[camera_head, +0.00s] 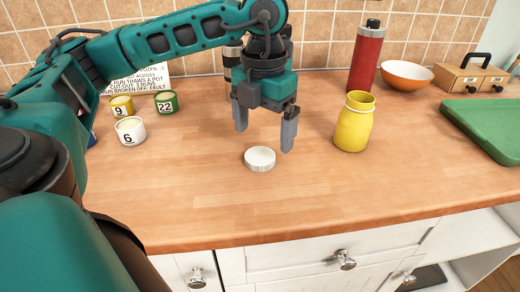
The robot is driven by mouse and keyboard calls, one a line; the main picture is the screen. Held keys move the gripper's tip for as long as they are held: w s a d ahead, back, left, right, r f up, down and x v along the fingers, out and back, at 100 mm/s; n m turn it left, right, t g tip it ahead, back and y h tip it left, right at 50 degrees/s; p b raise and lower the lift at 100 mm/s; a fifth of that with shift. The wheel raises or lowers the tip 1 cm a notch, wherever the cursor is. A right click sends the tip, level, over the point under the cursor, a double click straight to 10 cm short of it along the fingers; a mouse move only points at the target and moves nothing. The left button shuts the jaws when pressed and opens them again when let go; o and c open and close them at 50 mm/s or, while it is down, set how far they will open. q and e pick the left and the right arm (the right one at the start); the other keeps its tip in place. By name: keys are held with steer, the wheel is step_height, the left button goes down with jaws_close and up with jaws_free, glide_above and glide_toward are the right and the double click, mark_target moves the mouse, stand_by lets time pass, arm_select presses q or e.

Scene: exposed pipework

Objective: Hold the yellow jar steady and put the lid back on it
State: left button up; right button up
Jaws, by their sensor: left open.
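The yellow jar (354,125) stands upright on the wooden counter, right of the middle, with its mouth open. The white lid (260,159) lies flat on the counter to the left of the jar. My left gripper (265,142) points down with its fingers spread and nothing between them. It is above and just behind the lid, left of the jar. My right gripper is not in view.
Small numbered pots, yellow (122,107), green (166,103) and white (131,131), stand at the left. A red bottle (367,60), an orange bowl (406,75), a wooden box (472,76) and a green tray (490,125) are behind and right. The front counter is clear.

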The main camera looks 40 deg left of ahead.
mark_target(261, 154)
arm_select(q)
steer(key=f, duration=0.5)
steer(key=shift+a+b, duration=0.35)
steer(key=shift+b, duration=0.05)
steer(key=c, duration=1.1)
